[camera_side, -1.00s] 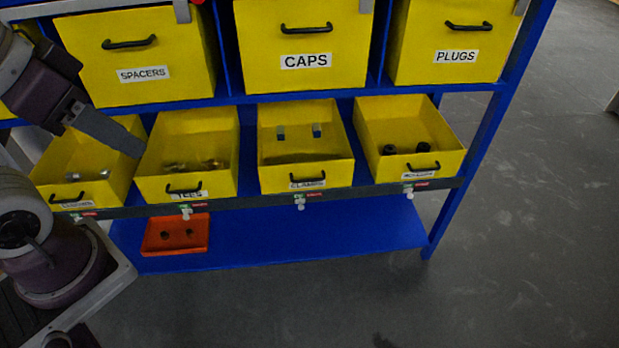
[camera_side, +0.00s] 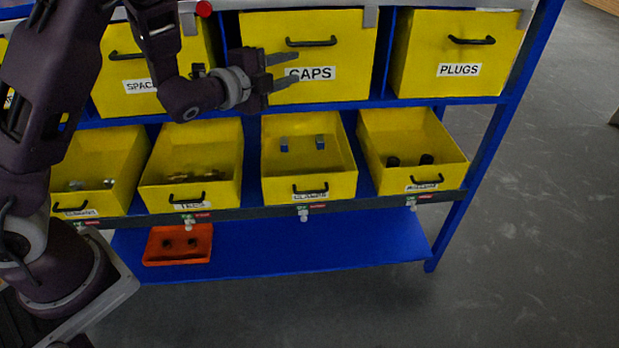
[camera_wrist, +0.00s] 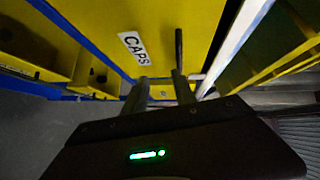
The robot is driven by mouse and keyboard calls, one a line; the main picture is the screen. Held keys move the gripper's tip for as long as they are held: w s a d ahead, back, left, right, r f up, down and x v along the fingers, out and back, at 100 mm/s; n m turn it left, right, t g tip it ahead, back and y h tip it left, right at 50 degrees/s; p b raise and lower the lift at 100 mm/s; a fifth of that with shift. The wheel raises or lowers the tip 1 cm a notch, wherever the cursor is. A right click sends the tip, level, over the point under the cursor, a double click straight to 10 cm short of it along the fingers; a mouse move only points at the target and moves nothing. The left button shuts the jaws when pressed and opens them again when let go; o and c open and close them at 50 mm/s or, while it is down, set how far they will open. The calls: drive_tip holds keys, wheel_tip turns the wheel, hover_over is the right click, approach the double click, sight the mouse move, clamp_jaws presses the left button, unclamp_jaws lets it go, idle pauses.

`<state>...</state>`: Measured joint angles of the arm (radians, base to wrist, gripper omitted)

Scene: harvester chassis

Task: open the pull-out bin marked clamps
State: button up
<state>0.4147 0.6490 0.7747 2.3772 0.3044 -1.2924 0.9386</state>
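The clamps bin (camera_side: 310,188) is a yellow bin in the lower row, third from the left in the side view. Its label is partly hidden by its black handle (camera_side: 310,189). Two small blue-grey pieces lie inside, and its front stands level with its row neighbours. My gripper (camera_side: 298,82) is above it, in front of the CAPS bin (camera_side: 350,50), with its two fingers apart and nothing between them. In the wrist view the fingers (camera_wrist: 160,90) point toward the CAPS bin's label and handle (camera_wrist: 179,50).
The PLUGS bin (camera_side: 425,70) is at upper right. Yellow bins (camera_side: 190,195) stand on both sides of the clamps bin, all open-topped. A dark rail with small latches (camera_side: 303,214) runs below them. An orange tray (camera_side: 178,245) sits on the blue lower shelf (camera_side: 300,245).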

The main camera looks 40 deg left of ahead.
approach(311, 193)
drive_tip(key=w, duration=0.5)
drive_tip(key=w+f, duration=0.1)
drive_tip(key=w, duration=0.2)
drive_tip(key=shift+w+f, duration=0.25)
drive_tip(key=shift+w, duration=0.35)
clamp_jaws()
